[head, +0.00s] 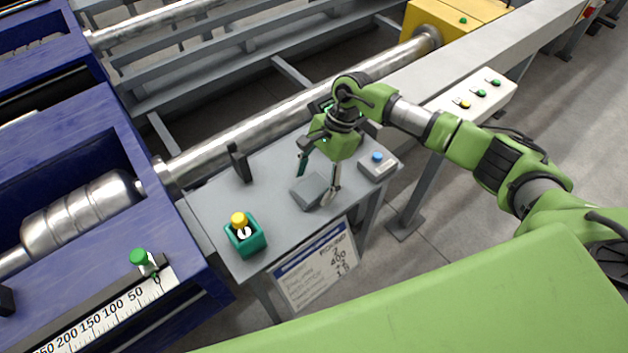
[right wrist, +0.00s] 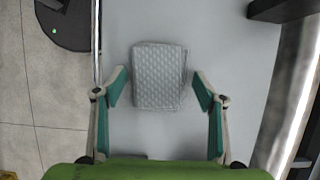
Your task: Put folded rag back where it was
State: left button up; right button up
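The folded rag (head: 310,190) is a small grey, flat, squarish cloth lying on the grey table (head: 217,203). In the right wrist view the folded rag (right wrist: 158,77) shows a quilted texture and lies just ahead of the fingers, between their lines. My right gripper (head: 319,180) is over the table by the rag, pointing down. In the right wrist view my right gripper (right wrist: 160,90) is open, a finger on each side of the rag with a gap on both sides. Nothing is held. My left gripper is not in view.
A teal box with a yellow-topped item (head: 246,238) stands at the table's front left. A black upright bracket (head: 239,163) stands at the back left. A grey box with a blue button (head: 378,165) is at the right. A sign (head: 315,268) hangs at the front edge.

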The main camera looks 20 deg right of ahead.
jog(key=shift+r, duration=0.2)
jog(key=b+v, duration=0.3)
jog(key=v, duration=0.9)
